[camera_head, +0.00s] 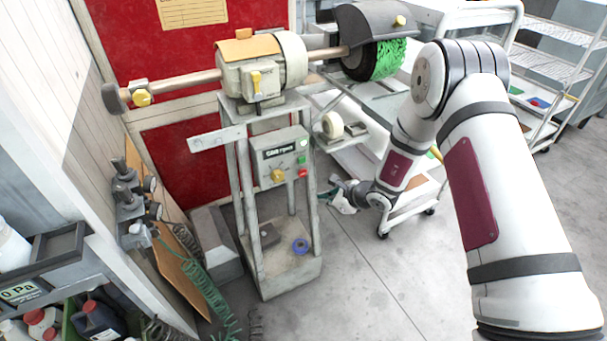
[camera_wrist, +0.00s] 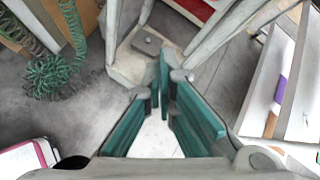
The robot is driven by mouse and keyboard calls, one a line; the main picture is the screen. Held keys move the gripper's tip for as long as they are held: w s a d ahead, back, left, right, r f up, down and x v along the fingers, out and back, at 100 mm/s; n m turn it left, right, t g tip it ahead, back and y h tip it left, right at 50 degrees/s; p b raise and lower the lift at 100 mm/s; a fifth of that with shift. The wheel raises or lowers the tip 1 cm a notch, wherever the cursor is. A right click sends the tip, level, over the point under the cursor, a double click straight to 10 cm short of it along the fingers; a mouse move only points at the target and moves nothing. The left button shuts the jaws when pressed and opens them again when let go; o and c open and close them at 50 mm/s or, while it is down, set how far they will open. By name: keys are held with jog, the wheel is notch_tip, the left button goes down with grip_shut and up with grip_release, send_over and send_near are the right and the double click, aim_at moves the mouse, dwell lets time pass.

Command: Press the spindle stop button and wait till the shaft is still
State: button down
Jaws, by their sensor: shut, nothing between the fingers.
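The grey control box (camera_head: 283,160) is on the front of the machine stand in the head view. The shaft (camera_head: 172,86) runs through the cream motor housing (camera_head: 250,78). A green brush (camera_head: 388,60) is at its right end, partly under a dark hood. Whether the shaft turns cannot be told. My gripper (camera_head: 330,193) is shut and empty, right of and below the box, apart from the buttons. In the wrist view its teal-padded fingers (camera_wrist: 164,78) converge.
A white cart (camera_head: 400,195) is behind my arm. Green coiled hose (camera_head: 205,290) and a bench with bottles are at left. The grey floor (camera_head: 370,290) in front is clear.

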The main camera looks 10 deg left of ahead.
aim_at(302, 173)
jog(key=w+a+b, duration=0.5)
jog(key=w+b, duration=0.1)
jog(key=w, duration=0.1)
jog(key=shift+w, duration=0.15)
dwell(0.3)
dwell(1.4)
jog(key=shift+w+a+b, duration=0.25)
jog(key=shift+w+b, duration=0.1)
jog(key=shift+b, duration=0.05)
jog(key=shift+w+a+b, duration=0.2)
jog(key=shift+w+b, duration=0.1)
dwell(0.7)
jog(key=shift+s+d+p, duration=0.45)
jog(key=shift+s+p, duration=0.2)
jog(key=shift+s, duration=0.05)
